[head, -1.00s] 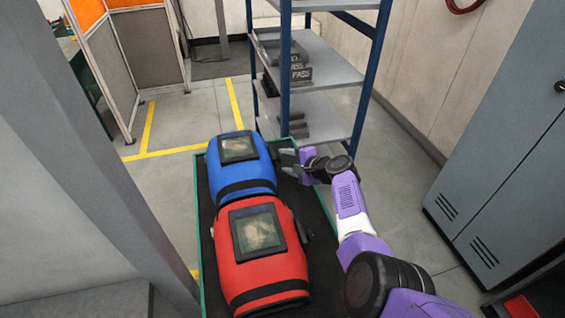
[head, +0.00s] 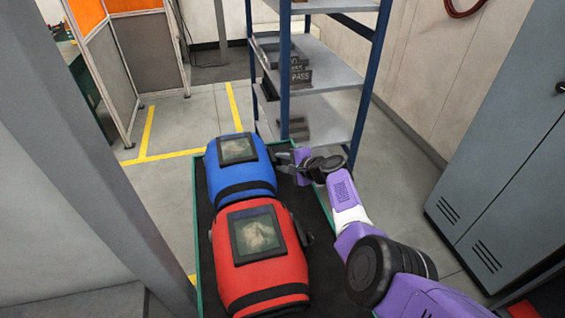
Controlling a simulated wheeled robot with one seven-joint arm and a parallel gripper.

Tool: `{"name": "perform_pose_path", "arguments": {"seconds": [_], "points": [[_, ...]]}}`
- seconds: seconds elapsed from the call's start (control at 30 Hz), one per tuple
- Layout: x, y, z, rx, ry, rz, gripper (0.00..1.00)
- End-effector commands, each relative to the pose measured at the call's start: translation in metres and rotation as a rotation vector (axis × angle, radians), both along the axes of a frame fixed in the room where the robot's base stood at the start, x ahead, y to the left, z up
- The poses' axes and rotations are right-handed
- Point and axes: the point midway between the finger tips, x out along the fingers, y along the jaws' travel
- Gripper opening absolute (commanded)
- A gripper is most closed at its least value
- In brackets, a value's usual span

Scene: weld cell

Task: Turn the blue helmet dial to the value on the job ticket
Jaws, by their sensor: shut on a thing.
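The blue helmet (head: 240,178) lies on the dark top of a green-edged bench, its dark visor window facing up. My gripper (head: 281,160) is at the helmet's right side, its fingers closed against that side where the dial sits. The dial itself is too small and too covered by the fingers to make out, and its value cannot be read. No job ticket can be made out in this view.
A red helmet (head: 263,270) lies just nearer than the blue one. A blue-framed shelf rack (head: 318,103) with dark blocks stands behind my gripper. A grey cabinet (head: 505,170) stands at right, and a grey post (head: 95,165) at left.

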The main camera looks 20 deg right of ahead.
Motion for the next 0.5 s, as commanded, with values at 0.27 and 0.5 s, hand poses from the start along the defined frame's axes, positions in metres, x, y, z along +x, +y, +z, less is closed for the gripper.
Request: {"name": "perform_pose_path", "arguments": {"seconds": [0.27,0.5], "points": [[0.0002,-0.0002,0.0009,0.0,0.027,0.0,0.0],[0.0021,-0.0003,0.003,-0.001,0.135,0.001,0.0]]}}
